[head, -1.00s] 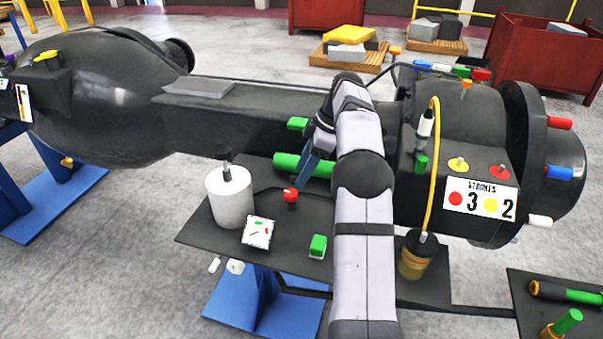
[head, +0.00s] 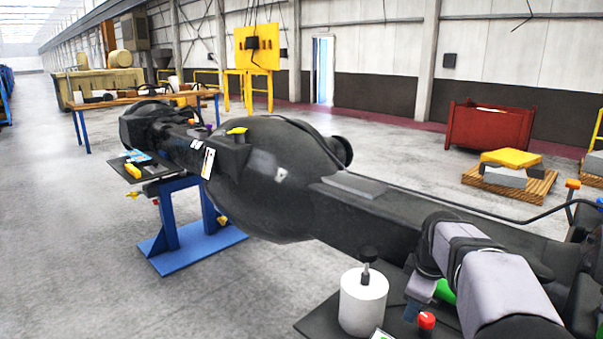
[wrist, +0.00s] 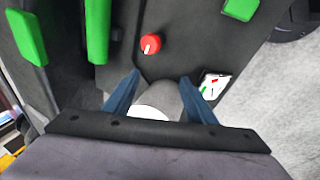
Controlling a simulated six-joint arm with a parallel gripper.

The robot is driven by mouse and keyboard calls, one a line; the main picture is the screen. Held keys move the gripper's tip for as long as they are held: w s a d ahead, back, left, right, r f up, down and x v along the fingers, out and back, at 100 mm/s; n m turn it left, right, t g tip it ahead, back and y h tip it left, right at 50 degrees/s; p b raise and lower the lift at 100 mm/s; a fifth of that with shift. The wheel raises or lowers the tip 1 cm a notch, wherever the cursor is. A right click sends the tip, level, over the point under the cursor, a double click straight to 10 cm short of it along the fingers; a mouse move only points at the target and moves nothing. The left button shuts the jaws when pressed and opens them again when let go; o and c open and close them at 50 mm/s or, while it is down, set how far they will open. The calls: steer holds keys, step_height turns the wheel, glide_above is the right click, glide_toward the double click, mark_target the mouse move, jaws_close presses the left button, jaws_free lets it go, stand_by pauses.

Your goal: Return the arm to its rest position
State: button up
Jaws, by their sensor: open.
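My gripper (head: 412,308) hangs at the lower right of the head view, beside the dark beam of the casting (head: 375,205). In the wrist view its two blue fingers (wrist: 160,76) are apart, above the dark shelf (wrist: 165,55). A pale round shape shows between and below them; I cannot tell whether the fingers touch it. A white pot (head: 362,305) with a black knob stands left of the gripper in the head view. A red knob (head: 427,320) is just right of the fingers; it also shows beyond them in the wrist view (wrist: 150,43).
Green parts (wrist: 98,30) lie near the gripper, and a small white card (wrist: 214,85) is at its right in the wrist view. A blue stand (head: 180,230) carries the casting's left end. Open floor (head: 80,260) lies left. A red bin (head: 490,127) stands behind.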

steer(key=s+a+f+m+g+p, duration=0.1)
steer(key=s+a+f+m, duration=0.25)
steer(key=s, duration=0.55)
steer(key=s+a+f+m+g+y+p, duration=0.1)
steer(key=s+a+f+m+g, duration=0.25)
steer(key=s, duration=0.55)
steer(key=s+a+f+m+t+p, duration=0.1)
steer(key=s+a+f+m, duration=0.3)
steer(key=s, duration=0.5)
step_height(320, 180, up, 13)
steer(key=p, duration=1.4)
steer(key=shift+s+r+g+p, duration=0.15)
steer(key=shift+r+g+p, duration=0.05)
steer(key=shift+g+p, duration=0.2)
